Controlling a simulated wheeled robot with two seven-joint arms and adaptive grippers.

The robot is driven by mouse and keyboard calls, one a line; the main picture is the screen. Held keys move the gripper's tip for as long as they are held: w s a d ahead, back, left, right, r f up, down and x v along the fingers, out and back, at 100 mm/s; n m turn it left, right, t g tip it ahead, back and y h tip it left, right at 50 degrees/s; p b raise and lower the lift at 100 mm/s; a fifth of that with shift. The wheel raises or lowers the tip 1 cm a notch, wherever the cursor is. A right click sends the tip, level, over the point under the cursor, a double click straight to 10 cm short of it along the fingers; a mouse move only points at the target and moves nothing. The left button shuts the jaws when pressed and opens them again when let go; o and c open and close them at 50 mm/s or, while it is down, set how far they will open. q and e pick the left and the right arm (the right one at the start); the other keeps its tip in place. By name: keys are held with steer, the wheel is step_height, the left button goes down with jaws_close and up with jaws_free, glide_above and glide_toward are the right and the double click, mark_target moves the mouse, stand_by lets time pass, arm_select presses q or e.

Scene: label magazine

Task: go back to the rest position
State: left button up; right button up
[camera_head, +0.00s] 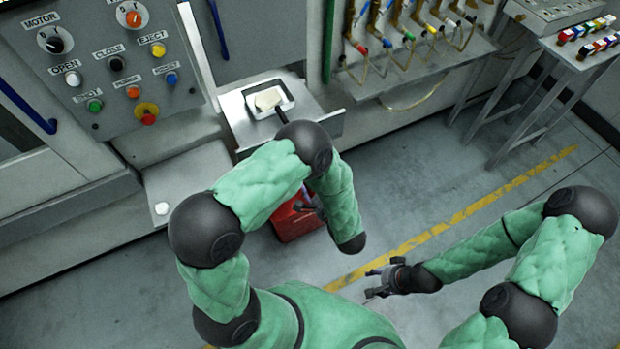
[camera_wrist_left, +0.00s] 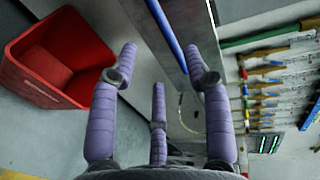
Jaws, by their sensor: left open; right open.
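My right gripper (camera_head: 376,282) is open and empty, low over the grey floor beside the yellow line in the head view. My left arm bends over the red bin in the head view, and its hand is largely hidden there. In the left wrist view my left gripper (camera_wrist_left: 162,66) shows purple fingers spread apart with nothing between them. A pale block (camera_head: 268,99), perhaps the label stack, sits in a metal tray (camera_head: 238,112) beyond my left arm. A dark handle-like part near it is partly covered by my arm.
The red bin (camera_head: 289,224) stands under my left arm and also shows in the left wrist view (camera_wrist_left: 72,92). A control panel (camera_head: 120,92) is at the left. Cables hang above a shelf (camera_head: 425,72). A side table (camera_head: 565,50) holds coloured blocks. Floor around my right arm is clear.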

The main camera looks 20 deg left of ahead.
stand_by(0.3)
arm_select(q)
steer(key=d+f+n+g+h, duration=0.2)
steer(key=d+f+n+h, duration=0.25)
steer(key=f+h, duration=0.6)
steer(key=s+d+f+n+g+h, duration=0.2)
steer(key=s+f+n+g, duration=0.1)
steer(key=s, duration=0.5)
steer(key=s+d+f+n+g+h, duration=0.3)
steer(key=s+g, duration=0.1)
steer(key=s, duration=0.4)
steer(key=shift+d+g, duration=0.15)
steer(key=shift+g, duration=0.15)
